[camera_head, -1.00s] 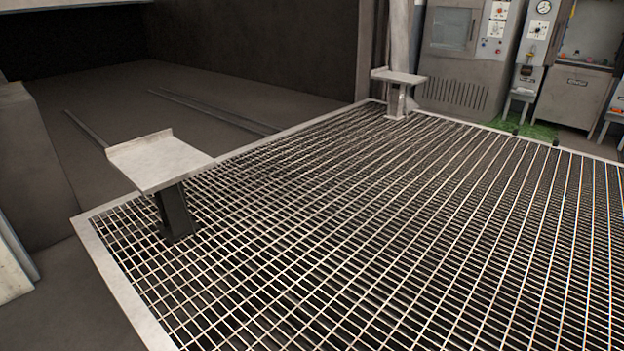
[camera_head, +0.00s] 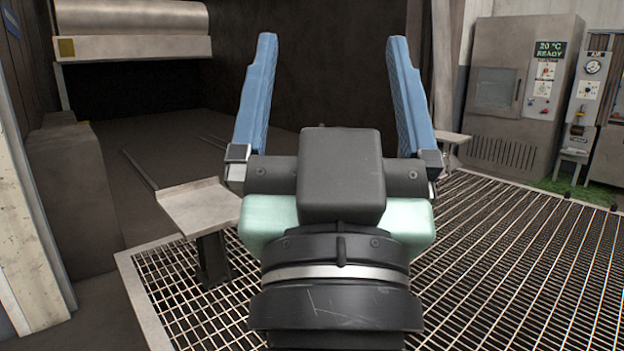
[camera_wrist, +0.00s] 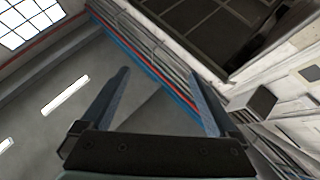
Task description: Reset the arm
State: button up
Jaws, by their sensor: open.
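My gripper (camera_head: 328,55) stands up in the middle of the head view, its two blue fingers wide apart and pointing upward. Nothing is between them. In the wrist view my gripper (camera_wrist: 160,90) is also open and empty, with the ceiling and upper walls beyond it. My gripper and wrist hide the middle of the grating and part of the dark opening behind.
A metal grating floor (camera_head: 490,235) spreads below and to the right. A small grey stand (camera_head: 198,207) is left of my wrist, and another (camera_head: 452,138) is partly hidden at right. A grey cabinet (camera_head: 508,100) with a "20 °C READY" display stands at back right.

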jog(key=s+r+p, duration=0.1)
jog(key=r+p, duration=1)
jog(key=r, duration=0.1)
jog(key=s+a+r+t+y+p, duration=0.1)
jog(key=s+r+p, duration=0.1)
jog(key=r+p, duration=0.9)
notch_tip(320, 180, up, 2)
jog(key=shift+a+r+n+t, duration=0.15)
jog(key=shift+a+n+t, duration=0.1)
jog(key=shift+n+t, duration=0.05)
